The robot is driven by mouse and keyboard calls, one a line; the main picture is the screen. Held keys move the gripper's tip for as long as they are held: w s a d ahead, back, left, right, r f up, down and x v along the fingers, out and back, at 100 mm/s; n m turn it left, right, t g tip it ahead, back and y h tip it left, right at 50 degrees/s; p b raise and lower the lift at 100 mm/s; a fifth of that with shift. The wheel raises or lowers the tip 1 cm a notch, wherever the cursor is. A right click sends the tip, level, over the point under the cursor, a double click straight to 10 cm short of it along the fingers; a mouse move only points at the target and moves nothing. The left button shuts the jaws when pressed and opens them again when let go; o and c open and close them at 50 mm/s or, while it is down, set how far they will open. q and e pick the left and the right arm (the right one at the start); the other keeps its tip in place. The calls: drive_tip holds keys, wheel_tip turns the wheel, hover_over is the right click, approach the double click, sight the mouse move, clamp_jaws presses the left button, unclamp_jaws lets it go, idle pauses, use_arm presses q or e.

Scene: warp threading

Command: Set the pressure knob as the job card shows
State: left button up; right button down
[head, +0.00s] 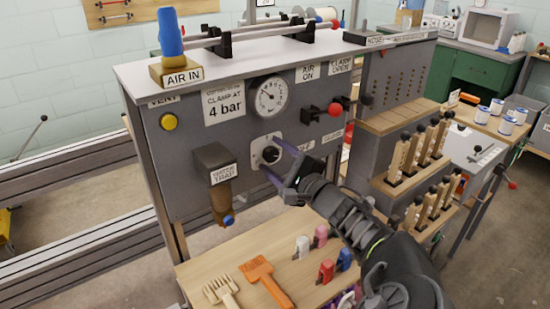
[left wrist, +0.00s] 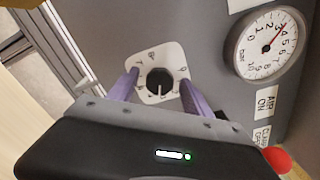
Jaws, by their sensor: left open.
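The job card (head: 225,103) on the grey panel reads "4 bar", with "clamp at" above it. The black pressure knob (head: 270,155) sits on a white dial plate below the round gauge (head: 271,97). In the left wrist view, the knob (left wrist: 159,82) lies between the purple fingers of my left gripper (left wrist: 156,90). The fingers stand apart, with a visible gap on each side of the knob. The gauge (left wrist: 270,44) has a red needle near 3 to 4; its exact reading is unclear. The left gripper (head: 278,162) also shows in the head view. My right gripper is not in view.
A red-knobbed lever (head: 334,109) sticks out right of the gauge. The water trap (head: 218,180) juts out left of the pressure knob. Below, a wooden shelf holds combs (head: 267,281) and coloured clips (head: 326,270). Racked wooden handles (head: 402,155) stand at right.

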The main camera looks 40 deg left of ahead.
use_arm(q)
drive_tip(key=shift+c, duration=0.5)
clamp_jaws()
drive_tip(key=m+p, duration=0.2)
drive_tip(key=p, duration=0.1)
drive_tip(key=m+p, duration=0.1)
drive_tip(key=p, duration=0.3)
drive_tip(key=shift+r+m, duration=0.4)
drive_tip(key=shift+f+m+p, duration=0.2)
drive_tip(key=shift+m+p, duration=0.1)
drive_tip(key=shift+f, duration=0.25)
drive_tip(key=shift+o, duration=0.5)
unclamp_jaws()
drive_tip(key=shift+d, duration=0.1)
